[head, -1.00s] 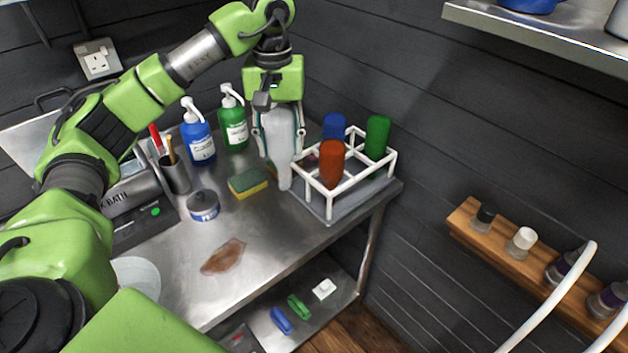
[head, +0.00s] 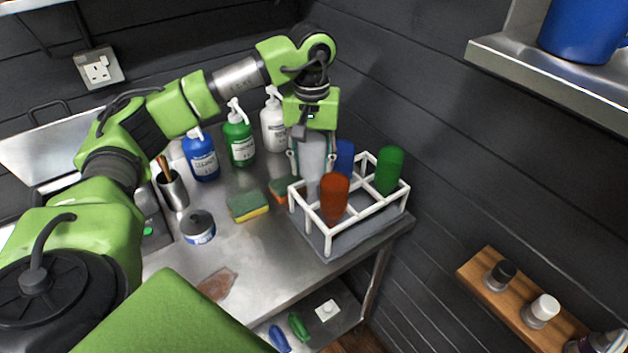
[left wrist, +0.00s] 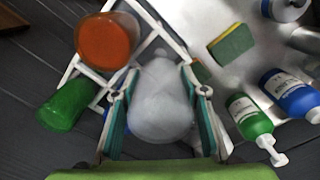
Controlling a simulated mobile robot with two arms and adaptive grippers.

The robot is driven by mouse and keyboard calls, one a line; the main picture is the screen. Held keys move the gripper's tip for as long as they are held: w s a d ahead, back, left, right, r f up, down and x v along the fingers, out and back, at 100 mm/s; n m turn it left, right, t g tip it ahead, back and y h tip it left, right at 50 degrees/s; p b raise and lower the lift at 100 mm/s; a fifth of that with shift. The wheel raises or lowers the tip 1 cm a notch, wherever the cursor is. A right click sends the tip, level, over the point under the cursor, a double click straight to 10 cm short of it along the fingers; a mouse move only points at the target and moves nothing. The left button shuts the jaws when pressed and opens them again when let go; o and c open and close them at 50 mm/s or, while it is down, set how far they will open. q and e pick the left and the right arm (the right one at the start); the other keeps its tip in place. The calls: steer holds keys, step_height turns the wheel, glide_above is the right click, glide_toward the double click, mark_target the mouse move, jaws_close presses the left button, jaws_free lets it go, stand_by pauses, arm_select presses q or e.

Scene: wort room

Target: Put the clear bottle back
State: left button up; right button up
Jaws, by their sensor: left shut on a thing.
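The clear bottle (head: 313,152) is in my left gripper (head: 313,163), shut around its sides, and shows greyish white. It is at the rack's back left corner, beside the blue bottle (head: 344,157) and behind the red bottle (head: 334,197). Its lower end is partly hidden, so I cannot tell if it is inside a compartment or above it. The white rack (head: 328,240) also holds a green bottle (head: 389,170). In the left wrist view the clear bottle (left wrist: 160,105) sits between the fingers, its narrow end toward the rack. My right gripper is not in view.
Sponges (head: 248,206), a round tin (head: 198,228), a pen cup (head: 173,190) and pump bottles (head: 240,138) stand left of the rack on the steel bench. A brown stain (head: 216,284) lies at its front. A wall shelf (head: 530,75) and spice rack (head: 520,312) are at right.

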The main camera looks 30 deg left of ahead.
mark_target(313, 180)
arm_select(q)
steer(key=shift+f, duration=0.4)
steer(key=f+p, duration=0.1)
steer(key=f, duration=0.2)
steer(key=shift+w+f, duration=0.15)
steer(key=shift+w, duration=0.05)
steer(key=shift+f, duration=0.45)
steer(key=shift+s+f, duration=0.1)
steer(key=shift+f, duration=0.05)
steer(key=o, duration=1.1)
steer(key=shift+c, duration=0.2)
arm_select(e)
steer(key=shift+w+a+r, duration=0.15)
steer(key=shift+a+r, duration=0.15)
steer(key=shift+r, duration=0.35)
